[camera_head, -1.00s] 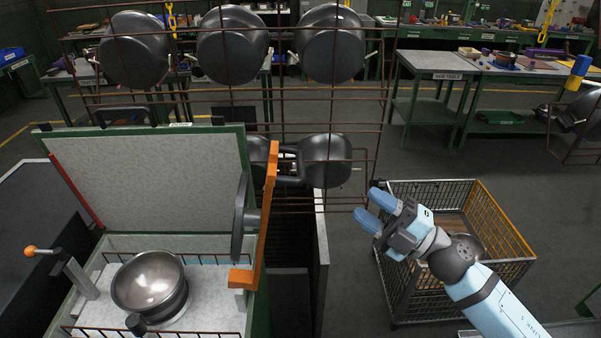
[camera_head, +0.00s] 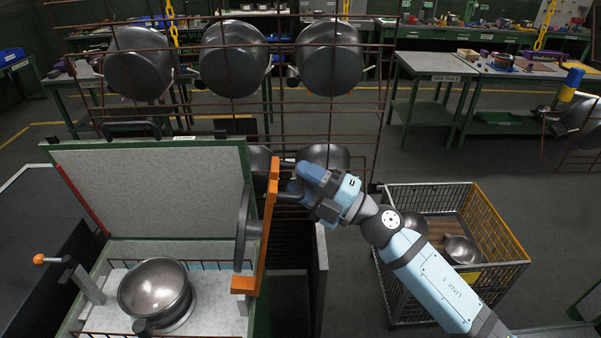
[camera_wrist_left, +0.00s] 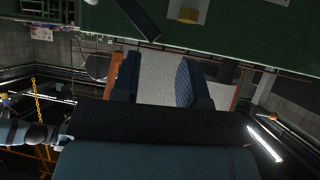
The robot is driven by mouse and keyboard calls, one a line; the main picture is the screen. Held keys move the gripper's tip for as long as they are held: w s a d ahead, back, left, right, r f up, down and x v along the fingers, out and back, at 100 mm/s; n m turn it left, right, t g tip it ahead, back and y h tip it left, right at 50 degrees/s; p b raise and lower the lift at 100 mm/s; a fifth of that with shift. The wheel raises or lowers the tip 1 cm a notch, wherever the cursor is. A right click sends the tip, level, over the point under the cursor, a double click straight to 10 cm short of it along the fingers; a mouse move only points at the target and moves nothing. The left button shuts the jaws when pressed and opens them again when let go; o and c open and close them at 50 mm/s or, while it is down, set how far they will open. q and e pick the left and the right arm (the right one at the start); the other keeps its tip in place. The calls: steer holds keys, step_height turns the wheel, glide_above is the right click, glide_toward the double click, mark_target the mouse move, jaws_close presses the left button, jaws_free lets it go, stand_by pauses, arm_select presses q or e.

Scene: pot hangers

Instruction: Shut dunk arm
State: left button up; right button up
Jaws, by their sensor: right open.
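The dunk arm (camera_head: 268,225) is an upright orange bar with a dark round disc on its left side. It stands at the right edge of the open green tank (camera_head: 150,160). A shiny metal pot (camera_head: 155,285) sits in the tank. My right gripper (camera_head: 296,181) is open, just right of the bar's upper part; I cannot tell whether it touches it. My left gripper is outside the head view. In the left wrist view my left gripper (camera_wrist_left: 158,82) has its fingers apart, with an orange bar (camera_wrist_left: 113,75) beside the left finger.
A wire rack (camera_head: 380,110) with several dark hanging pots (camera_head: 234,58) stands behind the tank. A wire crate (camera_head: 490,235) with pots stands at the right. A small lever with an orange knob (camera_head: 39,259) is at the tank's left.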

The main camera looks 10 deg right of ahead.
steer(key=shift+w+a+r, duration=0.1)
steer(key=shift+w+a, duration=0.05)
steer(key=shift+a, duration=0.05)
jaws_close()
steer(key=shift+r, duration=0.1)
